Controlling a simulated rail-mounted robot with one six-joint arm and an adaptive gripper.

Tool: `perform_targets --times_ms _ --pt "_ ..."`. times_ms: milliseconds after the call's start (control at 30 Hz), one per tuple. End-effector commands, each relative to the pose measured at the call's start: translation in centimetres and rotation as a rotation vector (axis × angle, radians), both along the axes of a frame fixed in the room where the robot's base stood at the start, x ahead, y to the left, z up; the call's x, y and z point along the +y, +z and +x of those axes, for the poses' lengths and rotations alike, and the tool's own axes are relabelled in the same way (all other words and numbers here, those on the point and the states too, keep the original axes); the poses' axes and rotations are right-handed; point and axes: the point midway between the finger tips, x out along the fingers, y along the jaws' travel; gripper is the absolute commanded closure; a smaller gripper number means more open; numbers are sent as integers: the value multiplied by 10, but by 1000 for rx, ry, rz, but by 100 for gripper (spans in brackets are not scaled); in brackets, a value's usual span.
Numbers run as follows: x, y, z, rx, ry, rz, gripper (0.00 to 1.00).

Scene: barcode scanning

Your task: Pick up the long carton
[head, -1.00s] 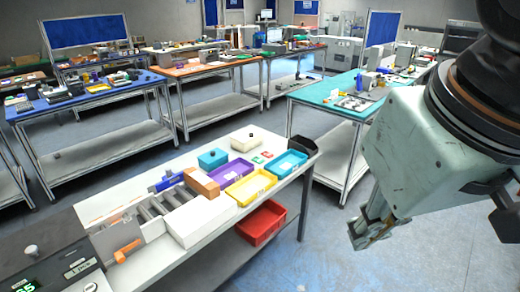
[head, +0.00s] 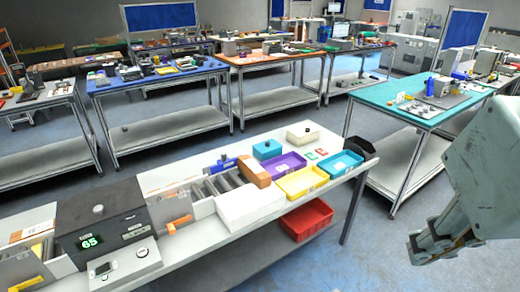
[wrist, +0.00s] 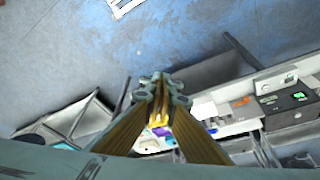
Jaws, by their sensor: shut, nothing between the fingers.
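A brown-orange carton (head: 254,172) lies on the white bench beside the rollers, its long side running away from me. A larger long white box (head: 250,207) sits in front of it. The pictures do not settle which of the two is the long carton. My gripper (head: 420,247) is at the right of the head view, off the bench's right end and well apart from both boxes. In the wrist view its fingers (wrist: 160,118) come together, shut and empty, with the bench far off behind them.
The bench holds a purple tray (head: 283,162), a yellow tray (head: 302,182), a blue tray (head: 340,164), a black bin (head: 360,146) and a dark device (head: 100,222) reading 65. A red bin (head: 306,219) sits below. Open floor lies under my gripper.

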Motion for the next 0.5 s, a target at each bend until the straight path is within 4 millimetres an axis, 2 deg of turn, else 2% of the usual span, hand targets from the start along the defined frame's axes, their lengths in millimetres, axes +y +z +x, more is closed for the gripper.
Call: perform_targets --times_ms 267,500 --pt "0 0 0 0 0 0 100" --pt "0 0 0 0 0 0 79"
